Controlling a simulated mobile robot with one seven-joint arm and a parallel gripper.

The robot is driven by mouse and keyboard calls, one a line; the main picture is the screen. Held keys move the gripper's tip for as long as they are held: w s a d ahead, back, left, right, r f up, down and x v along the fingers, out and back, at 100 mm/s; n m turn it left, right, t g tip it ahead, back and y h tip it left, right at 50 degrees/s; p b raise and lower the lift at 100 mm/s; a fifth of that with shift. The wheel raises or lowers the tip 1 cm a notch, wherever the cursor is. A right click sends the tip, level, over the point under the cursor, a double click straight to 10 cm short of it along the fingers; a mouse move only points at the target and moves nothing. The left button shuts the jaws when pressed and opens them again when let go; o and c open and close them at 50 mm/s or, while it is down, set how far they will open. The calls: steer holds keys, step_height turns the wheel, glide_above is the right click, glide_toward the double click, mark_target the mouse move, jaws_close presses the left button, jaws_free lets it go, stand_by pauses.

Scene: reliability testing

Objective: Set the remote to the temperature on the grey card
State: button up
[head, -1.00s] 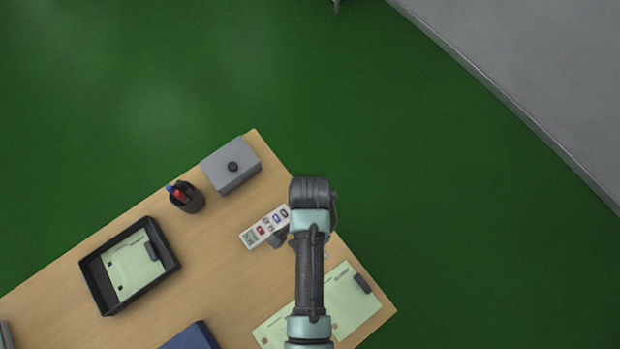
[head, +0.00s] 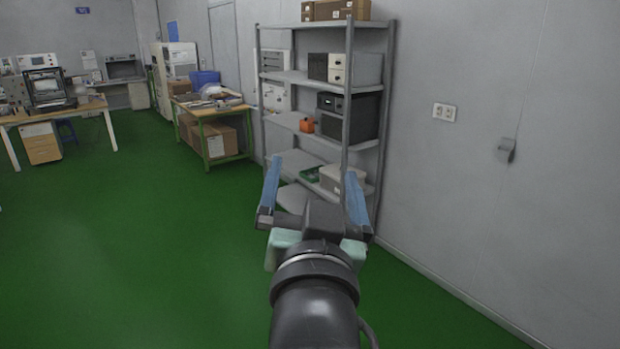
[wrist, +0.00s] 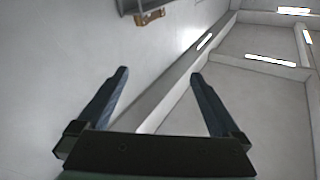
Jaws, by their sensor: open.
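My gripper (head: 315,190) is raised in the middle of the head view, its two blue fingers spread wide with nothing between them. In the wrist view the gripper (wrist: 160,88) is also open and empty, pointing up toward the walls and ceiling lights. The remote and the grey card are in neither current view.
A grey metal shelf rack (head: 350,100) with boxes stands beyond my gripper against the wall. A green-legged workbench (head: 210,108) and a desk with equipment (head: 60,108) stand farther left. The green floor (head: 140,230) at left is clear. A wall socket (head: 444,112) is at right.

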steer(key=s+r+n+t+b, duration=0.1)
steer(key=s+r+t, duration=0.6)
steer(key=s+r, duration=0.7)
step_height(320, 180, up, 3)
steer(key=shift+a+r+n, duration=0.1)
steer(key=shift+a+n, duration=0.15)
steer(key=shift+n, duration=0.65)
steer(key=shift+w, duration=0.2)
